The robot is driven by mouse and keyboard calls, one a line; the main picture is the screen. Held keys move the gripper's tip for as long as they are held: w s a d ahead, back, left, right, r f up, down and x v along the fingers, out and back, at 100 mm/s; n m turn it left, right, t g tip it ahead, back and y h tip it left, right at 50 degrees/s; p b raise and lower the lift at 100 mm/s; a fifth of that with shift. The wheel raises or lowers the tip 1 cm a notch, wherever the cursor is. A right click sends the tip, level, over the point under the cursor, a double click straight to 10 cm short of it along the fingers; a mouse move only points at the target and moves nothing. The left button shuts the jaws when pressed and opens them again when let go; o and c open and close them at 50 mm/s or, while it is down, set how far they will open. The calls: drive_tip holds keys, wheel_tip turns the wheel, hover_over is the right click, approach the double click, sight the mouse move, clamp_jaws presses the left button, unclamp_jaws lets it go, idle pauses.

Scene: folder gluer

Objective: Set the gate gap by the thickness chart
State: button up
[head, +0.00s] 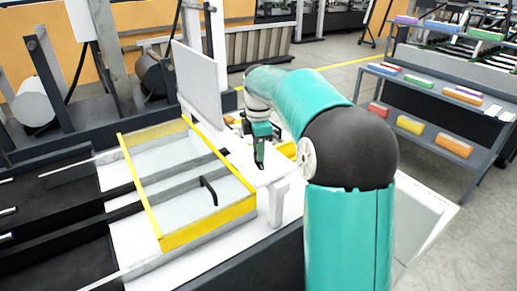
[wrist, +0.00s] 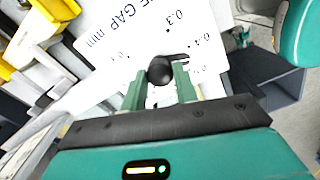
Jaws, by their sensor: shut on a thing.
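A round black knob (wrist: 160,71) sits on a white dial plate (wrist: 118,28) in the wrist view. The plate is lettered with gap in mm and numbers including 0.3 and 0.4. A dark pointer (wrist: 177,57) reaches from the knob to the right, just below the 0.4 label; its exact reading is unclear. My gripper (wrist: 158,80) is shut on the knob, one green finger on each side. In the head view my gripper (head: 260,162) is low over the white machine surface right of the yellow-edged guard, and the knob is hidden. No readable thickness chart shows.
The clear guard with yellow edges (head: 208,236) and a black handle (head: 208,190) is close left of my gripper. A grey upright panel (head: 197,82) stands behind. A shelf rack (head: 440,105) with coloured boxes is at the right. Open floor lies between.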

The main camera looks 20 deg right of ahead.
drive_tip(key=shift+n, duration=1.7)
drive_tip(key=o, duration=1)
drive_tip(key=shift+c, duration=0.2)
drive_tip(key=shift+r, duration=0.1)
wheel_tip(320, 180, up, 14)
